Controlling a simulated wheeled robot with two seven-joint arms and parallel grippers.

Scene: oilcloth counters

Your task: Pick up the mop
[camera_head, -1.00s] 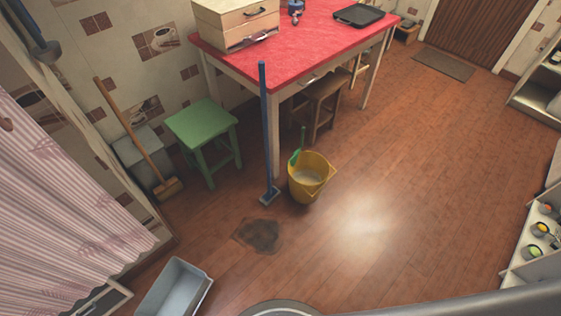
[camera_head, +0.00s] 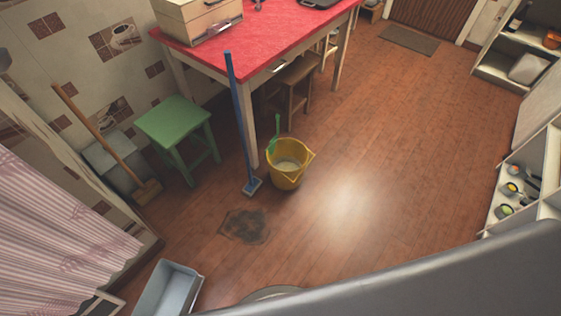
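The mop (camera_head: 240,125) has a long blue handle and a small grey-blue head on the floor. It stands nearly upright, its handle in front of the red table's near corner. A yellow bucket (camera_head: 287,176) stands just right of the mop head, with a green-handled tool (camera_head: 275,132) in it. A dark stain (camera_head: 245,226) lies on the floor below the mop head. Neither gripper is in view.
The red table (camera_head: 270,38) stands behind the mop, with a wooden stool (camera_head: 296,85) under it. A green stool (camera_head: 176,122) and a wooden-handled broom (camera_head: 105,140) are at left. A grey bin (camera_head: 168,290) is at lower left. Open floor lies right.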

